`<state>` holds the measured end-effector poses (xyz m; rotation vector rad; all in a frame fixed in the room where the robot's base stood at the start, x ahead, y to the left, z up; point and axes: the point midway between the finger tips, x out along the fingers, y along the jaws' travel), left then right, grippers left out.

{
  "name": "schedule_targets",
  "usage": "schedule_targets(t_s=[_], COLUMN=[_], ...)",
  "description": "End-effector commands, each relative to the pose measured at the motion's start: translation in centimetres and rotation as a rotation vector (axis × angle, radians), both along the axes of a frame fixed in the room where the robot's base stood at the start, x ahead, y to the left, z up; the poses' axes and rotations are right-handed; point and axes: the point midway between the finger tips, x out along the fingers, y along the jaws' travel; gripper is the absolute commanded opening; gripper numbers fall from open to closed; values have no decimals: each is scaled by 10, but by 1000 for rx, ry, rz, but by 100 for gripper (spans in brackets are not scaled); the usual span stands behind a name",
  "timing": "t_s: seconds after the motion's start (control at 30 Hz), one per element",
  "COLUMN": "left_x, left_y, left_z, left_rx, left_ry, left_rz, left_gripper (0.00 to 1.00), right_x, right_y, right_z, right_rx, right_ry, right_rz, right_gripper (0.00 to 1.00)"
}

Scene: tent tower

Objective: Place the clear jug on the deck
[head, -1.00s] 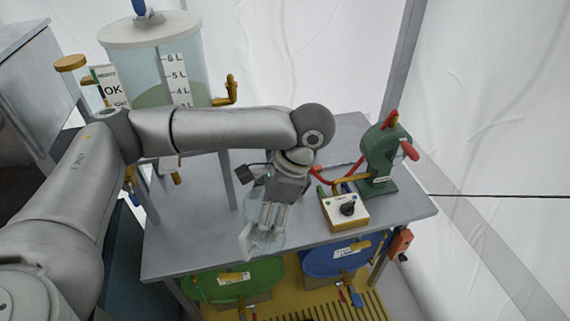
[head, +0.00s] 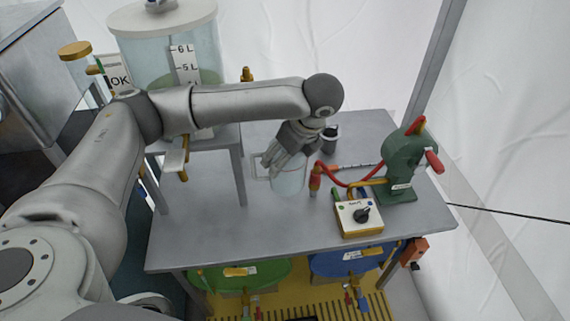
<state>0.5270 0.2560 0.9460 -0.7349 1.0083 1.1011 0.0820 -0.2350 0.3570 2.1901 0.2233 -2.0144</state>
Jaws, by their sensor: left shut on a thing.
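The clear jug (head: 289,181) is a see-through vessel with a handle on its left side. It is at the middle of the grey deck (head: 215,242), and it looks upright. I cannot tell whether its base touches the deck. My left gripper (head: 270,165) reaches down from above and is shut on the jug at its upper left, by the handle. The gripper hides part of the jug's rim. My right gripper is not in view.
A white and yellow control box (head: 358,216), a green pump (head: 402,165) and a red hose (head: 340,172) stand right of the jug. A dark-topped cup (head: 331,138) is behind it. A large tank (head: 165,50) stands back left. The deck's front left is clear.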

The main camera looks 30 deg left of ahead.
Motion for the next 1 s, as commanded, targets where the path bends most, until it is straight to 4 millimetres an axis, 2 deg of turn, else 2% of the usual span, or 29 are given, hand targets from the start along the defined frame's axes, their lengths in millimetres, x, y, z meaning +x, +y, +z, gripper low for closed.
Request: schedule_targets(t_s=[0.07,0.1,0.33,0.57,0.8,1.0], left_x=[16,20,45,53,53,53], left_y=[12,15,31,37,37,37], left_z=[-7,-18,-53,-65,-96,-97], left_rx=[2,2,1,-1,0,0], left_ry=[0,3,2,0,1,-1], left_rz=[6,4,1,1,-1,0], left_gripper=[53,53,53,53,53,53], right_x=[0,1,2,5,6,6], right_y=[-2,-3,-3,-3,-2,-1], right_z=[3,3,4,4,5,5], right_rx=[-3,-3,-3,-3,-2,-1], right_ry=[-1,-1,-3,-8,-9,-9], right_rz=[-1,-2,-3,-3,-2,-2], right_gripper=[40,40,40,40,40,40])
